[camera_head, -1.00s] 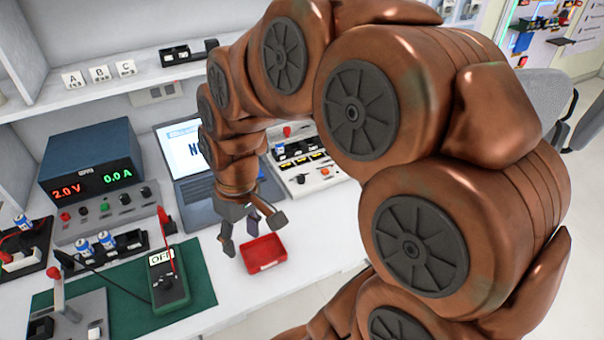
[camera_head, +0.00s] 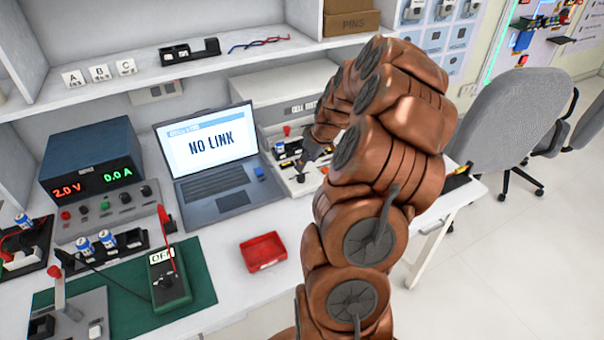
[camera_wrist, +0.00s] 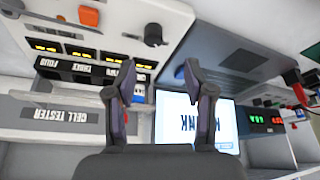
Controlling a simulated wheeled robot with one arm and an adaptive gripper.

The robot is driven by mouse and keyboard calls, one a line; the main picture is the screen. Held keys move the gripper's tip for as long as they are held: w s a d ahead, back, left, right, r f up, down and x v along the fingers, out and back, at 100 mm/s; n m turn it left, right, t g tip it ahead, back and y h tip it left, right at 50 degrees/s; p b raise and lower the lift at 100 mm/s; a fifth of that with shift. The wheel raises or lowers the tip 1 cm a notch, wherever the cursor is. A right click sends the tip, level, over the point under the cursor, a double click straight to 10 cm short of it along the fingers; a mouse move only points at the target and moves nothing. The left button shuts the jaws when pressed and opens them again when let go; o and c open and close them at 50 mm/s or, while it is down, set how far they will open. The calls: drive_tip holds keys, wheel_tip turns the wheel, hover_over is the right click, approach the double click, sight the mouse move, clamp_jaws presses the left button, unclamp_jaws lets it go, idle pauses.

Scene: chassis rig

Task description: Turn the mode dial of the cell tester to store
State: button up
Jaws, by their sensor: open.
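The cell tester (camera_head: 273,150) stands on the bench right of the laptop, partly hidden behind my arm. In the wrist view its pale panel (camera_wrist: 190,22) appears upside down, with a row of small yellow displays. A black knob (camera_wrist: 153,34), which looks like the mode dial, sits at the panel's corner; it also shows in the head view (camera_head: 300,178). Its setting is unreadable. My gripper (camera_wrist: 152,78) is open and empty, apart from the knob. In the head view my gripper (camera_head: 314,152) is over the tester, mostly hidden by my arm.
An orange button (camera_wrist: 88,16) is on the same panel. The laptop (camera_head: 215,160) reads NO LINK. A red tray (camera_head: 263,251) lies on clear bench in front. A power supply (camera_head: 90,158) and a green multimeter (camera_head: 170,285) stand at left. A shelf runs above.

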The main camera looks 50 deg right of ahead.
sight(301, 175)
drive_tip(key=shift+d+p+x, duration=0.15)
drive_tip(key=shift+p+x, duration=0.25)
drive_tip(key=shift+x, duration=0.9)
drive_tip(key=shift+d+p+x, duration=0.15)
drive_tip(key=shift+p+x, duration=0.25)
drive_tip(key=shift+x, duration=0.95)
drive_tip(key=shift+d+p+x, duration=0.2)
drive_tip(key=shift+p+x, duration=0.2)
drive_tip(key=shift+x, duration=0.9)
drive_tip(key=shift+c, duration=0.4)
drive_tip(key=shift+s+f, duration=0.1)
clamp_jaws()
